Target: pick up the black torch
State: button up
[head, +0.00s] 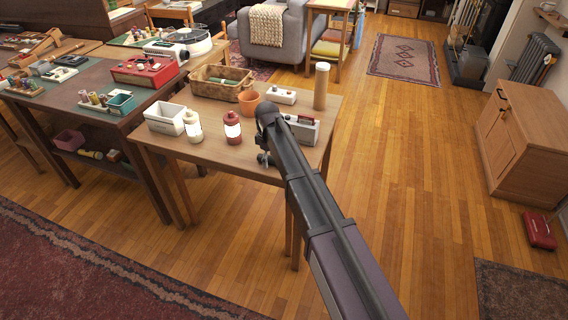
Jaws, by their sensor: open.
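I cannot make out a black torch for certain in the head view. My dark arm crosses the right part of the small wooden table (232,165) and hides some of its top. My gripper (264,159) is at the end of the arm, small and partly hidden, over the table's front edge. It is open, and I see nothing held in it. A red and white lantern (232,128) stands just left of the arm. A grey and red box (303,129) stands just right of it.
The small table also holds a white bin (165,118), a white lantern (193,127), an orange pot (249,102), a basket (221,83), a white device (281,95) and a tall tan cylinder (321,86). A cluttered desk (75,98) adjoins at left.

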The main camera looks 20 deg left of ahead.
grip_shut()
jog(key=shift+r, duration=0.1)
dwell(0.4)
notch_tip(320, 180, up, 3)
jog(key=p, duration=0.3)
jog(key=shift+r+p, duration=0.2)
jog(key=shift+p, duration=0.15)
jog(key=s+d+r+p, duration=0.1)
jog(key=s+d, duration=0.8)
jog(key=s, duration=0.4)
jog(key=shift+s+r, duration=0.15)
jog(key=shift+r, duration=0.05)
